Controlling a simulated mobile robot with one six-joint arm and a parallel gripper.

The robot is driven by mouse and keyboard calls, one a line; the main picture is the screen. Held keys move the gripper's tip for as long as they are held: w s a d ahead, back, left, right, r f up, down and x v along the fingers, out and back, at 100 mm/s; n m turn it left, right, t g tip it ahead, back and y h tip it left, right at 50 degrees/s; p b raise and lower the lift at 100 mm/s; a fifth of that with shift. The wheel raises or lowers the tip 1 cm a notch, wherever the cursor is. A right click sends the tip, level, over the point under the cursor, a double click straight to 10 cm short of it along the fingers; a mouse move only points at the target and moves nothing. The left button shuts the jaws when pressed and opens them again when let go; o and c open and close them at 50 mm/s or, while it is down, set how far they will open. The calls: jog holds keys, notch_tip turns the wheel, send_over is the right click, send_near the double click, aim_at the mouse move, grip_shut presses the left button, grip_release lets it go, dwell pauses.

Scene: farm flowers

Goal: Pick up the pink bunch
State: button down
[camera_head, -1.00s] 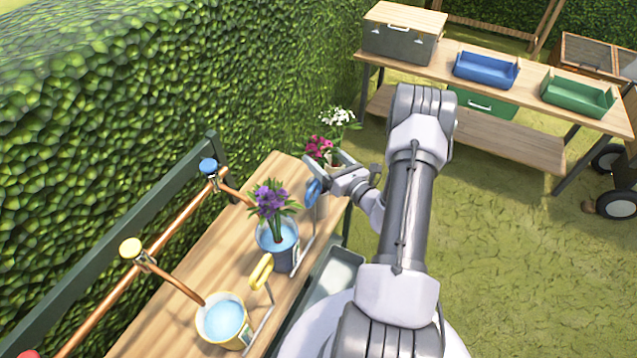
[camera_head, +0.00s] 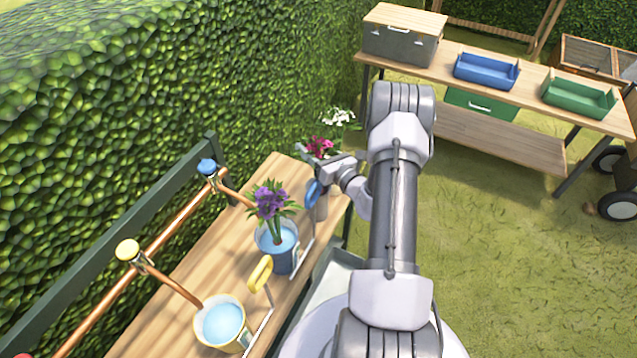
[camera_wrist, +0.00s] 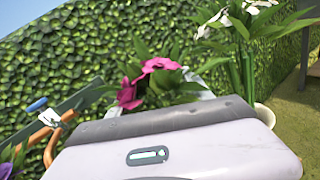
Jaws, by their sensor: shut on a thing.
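The pink bunch (camera_head: 319,146) shows pink flowers with green leaves at the far end of the wooden bench, just beyond my gripper (camera_head: 304,150). In the wrist view the pink flowers (camera_wrist: 150,75) rise behind the top of my gripper body, close to it. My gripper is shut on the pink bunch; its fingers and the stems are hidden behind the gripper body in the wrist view. A pale edge, perhaps a container rim, shows behind the flowers there.
A white bunch (camera_head: 338,117) stands just behind. A purple bunch (camera_head: 270,199) stands in a blue bucket (camera_head: 279,258) on the bench (camera_head: 180,320). A yellow bucket (camera_head: 222,325) of water stands nearer. Copper pipes with taps run along the hedge side.

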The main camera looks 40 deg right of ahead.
notch_tip(320, 180, up, 18)
jog(key=p, duration=0.6)
notch_tip(320, 180, up, 3)
jog(key=shift+f+p, duration=0.2)
jog(key=shift+p, duration=0.75)
